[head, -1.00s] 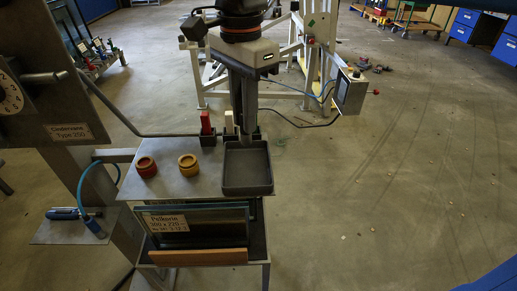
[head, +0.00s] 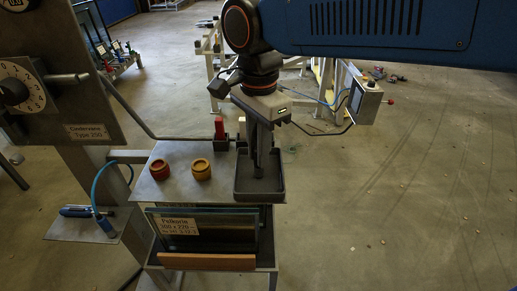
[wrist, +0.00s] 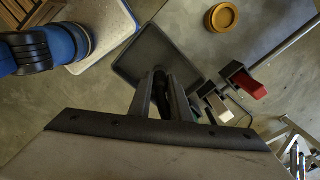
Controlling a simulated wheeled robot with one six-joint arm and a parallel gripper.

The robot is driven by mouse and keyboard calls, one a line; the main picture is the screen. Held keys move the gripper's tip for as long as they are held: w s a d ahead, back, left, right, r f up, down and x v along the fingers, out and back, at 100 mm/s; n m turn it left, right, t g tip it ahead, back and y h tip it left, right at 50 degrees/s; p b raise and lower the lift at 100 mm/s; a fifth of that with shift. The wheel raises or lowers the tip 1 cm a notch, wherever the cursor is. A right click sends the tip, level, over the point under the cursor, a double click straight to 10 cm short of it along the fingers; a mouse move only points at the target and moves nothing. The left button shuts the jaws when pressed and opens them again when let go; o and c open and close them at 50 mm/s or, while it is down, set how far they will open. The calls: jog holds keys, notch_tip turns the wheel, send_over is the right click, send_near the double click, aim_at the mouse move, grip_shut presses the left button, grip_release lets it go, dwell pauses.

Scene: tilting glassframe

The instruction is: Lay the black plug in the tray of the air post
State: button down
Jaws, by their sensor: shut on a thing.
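My gripper (head: 257,158) points down over the black tray (head: 260,197) at the right end of the metal shelf. Its fingers are shut on the black plug (wrist: 161,90), a dark upright piece between the fingertips in the wrist view. In the head view the plug (head: 258,172) is a small dark shape below the fingers, inside the tray's outline. Whether it touches the tray floor cannot be told. In the wrist view the tray (wrist: 129,66) lies behind the fingers and looks empty otherwise.
A red plug (head: 219,127) and a pale plug (head: 241,127) stand in holders behind the tray. A red ring (head: 159,169) and a yellow ring (head: 201,169) lie left of it. Glass panes (head: 222,232) stand below. A dial panel (head: 50,80) is at left.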

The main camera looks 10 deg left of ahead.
jog(key=shift+f, duration=0.1)
jog(key=c, duration=1.6)
grip_release()
jog(key=shift+c, duration=0.2)
notch_tip(320, 180, up, 12)
